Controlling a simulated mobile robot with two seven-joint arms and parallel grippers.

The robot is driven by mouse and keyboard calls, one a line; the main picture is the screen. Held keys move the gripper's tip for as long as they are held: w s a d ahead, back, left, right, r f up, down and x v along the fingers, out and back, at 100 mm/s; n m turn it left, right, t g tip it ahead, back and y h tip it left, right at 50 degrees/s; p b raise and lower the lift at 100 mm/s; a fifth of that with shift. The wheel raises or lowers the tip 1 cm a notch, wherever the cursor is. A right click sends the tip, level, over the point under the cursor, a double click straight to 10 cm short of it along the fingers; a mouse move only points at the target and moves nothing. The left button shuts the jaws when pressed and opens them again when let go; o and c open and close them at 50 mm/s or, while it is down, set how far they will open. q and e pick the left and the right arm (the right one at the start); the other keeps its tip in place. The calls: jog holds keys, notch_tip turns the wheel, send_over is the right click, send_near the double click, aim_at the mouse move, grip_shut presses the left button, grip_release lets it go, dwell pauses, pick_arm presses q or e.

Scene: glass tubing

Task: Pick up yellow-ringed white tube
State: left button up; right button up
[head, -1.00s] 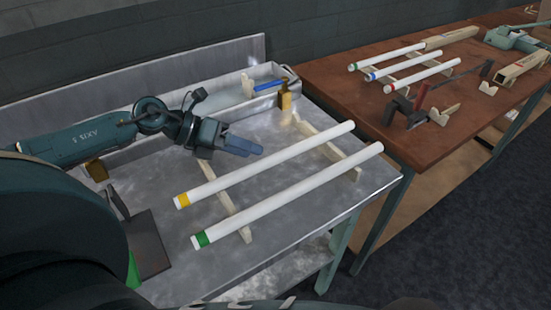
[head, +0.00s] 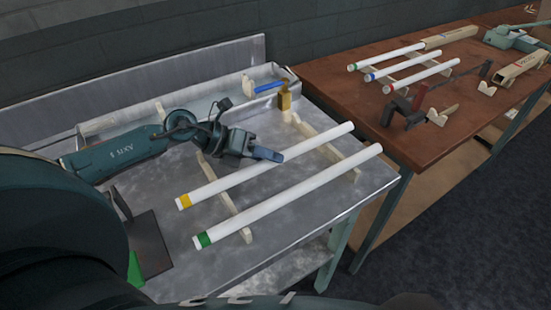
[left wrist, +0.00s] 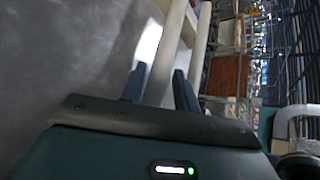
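The yellow-ringed white tube (head: 265,168) lies across wooden rests on the metal table, its ring at the near left end. A green-ringed white tube (head: 290,195) lies alongside it, nearer the front. My left gripper (head: 268,154) is over the far side of the yellow-ringed tube, near its middle. In the left wrist view my left gripper (left wrist: 159,70) is open, with a white tube (left wrist: 164,55) seen between its fingers. By position this is the yellow-ringed one; its ring is out of that view. Contact cannot be told. My right gripper is not in view.
A pale tray (head: 215,113) runs along the back of the table, with a blue-handled item (head: 268,87) at its right end. A yellow bottle-like object (head: 284,97) stands near it. A wooden table (head: 440,105) at right bears several more tubes and tools.

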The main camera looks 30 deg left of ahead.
pick_arm(q)
jog(key=c, duration=0.6)
jog(key=shift+r, duration=0.1)
